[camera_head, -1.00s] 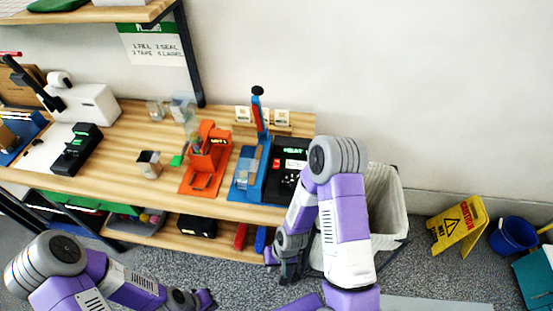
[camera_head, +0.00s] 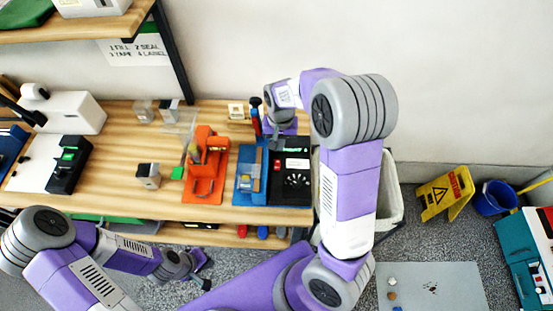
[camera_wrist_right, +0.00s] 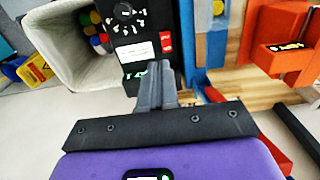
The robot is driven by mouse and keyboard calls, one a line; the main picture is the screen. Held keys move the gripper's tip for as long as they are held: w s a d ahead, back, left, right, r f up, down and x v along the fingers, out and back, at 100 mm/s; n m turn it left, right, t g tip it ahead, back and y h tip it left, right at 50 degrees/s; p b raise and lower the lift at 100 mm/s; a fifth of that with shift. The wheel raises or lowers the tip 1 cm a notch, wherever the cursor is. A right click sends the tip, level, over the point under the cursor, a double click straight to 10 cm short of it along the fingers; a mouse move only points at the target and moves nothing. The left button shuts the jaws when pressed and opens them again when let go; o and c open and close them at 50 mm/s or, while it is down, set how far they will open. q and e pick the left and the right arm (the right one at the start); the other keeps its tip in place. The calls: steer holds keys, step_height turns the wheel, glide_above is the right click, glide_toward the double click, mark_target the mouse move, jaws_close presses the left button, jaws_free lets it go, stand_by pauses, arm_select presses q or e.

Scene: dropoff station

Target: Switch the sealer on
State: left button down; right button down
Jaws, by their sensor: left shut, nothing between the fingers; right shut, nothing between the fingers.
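The sealer has a black control box (camera_head: 291,185) beside a blue base (camera_head: 250,190), near the right end of the bench. Its box has a green display, a white label, a dial and a red switch (camera_head: 278,165); the switch also shows in the right wrist view (camera_wrist_right: 166,42). The sealer's red lever (camera_head: 256,122) stands behind the base. My right gripper (camera_head: 283,136) is shut and empty at the back edge of the box; in the wrist view its fingertips (camera_wrist_right: 157,68) overlap the display edge, apart from the switch. My left gripper (camera_head: 204,273) is shut, low before the bench.
An orange device (camera_head: 206,185) stands left of the sealer on the bench (camera_head: 110,165). A white bin (camera_head: 388,195) stands right of the bench, partly behind my right arm. A yellow caution sign (camera_head: 446,194) and blue bucket (camera_head: 494,198) are farther right.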

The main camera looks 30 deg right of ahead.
mark_target(279, 170)
step_height(279, 170, down, 14)
steer(key=shift+w+f, duration=0.15)
stand_by(0.5)
steer(key=shift+f+b, duration=0.1)
steer(key=shift+b, duration=0.2)
steer(key=shift+f, duration=0.15)
steer(key=shift+w+d+r, duration=0.35)
steer(key=shift+w+r, duration=0.1)
steer(key=shift+w, duration=0.1)
steer(key=shift+r, duration=0.1)
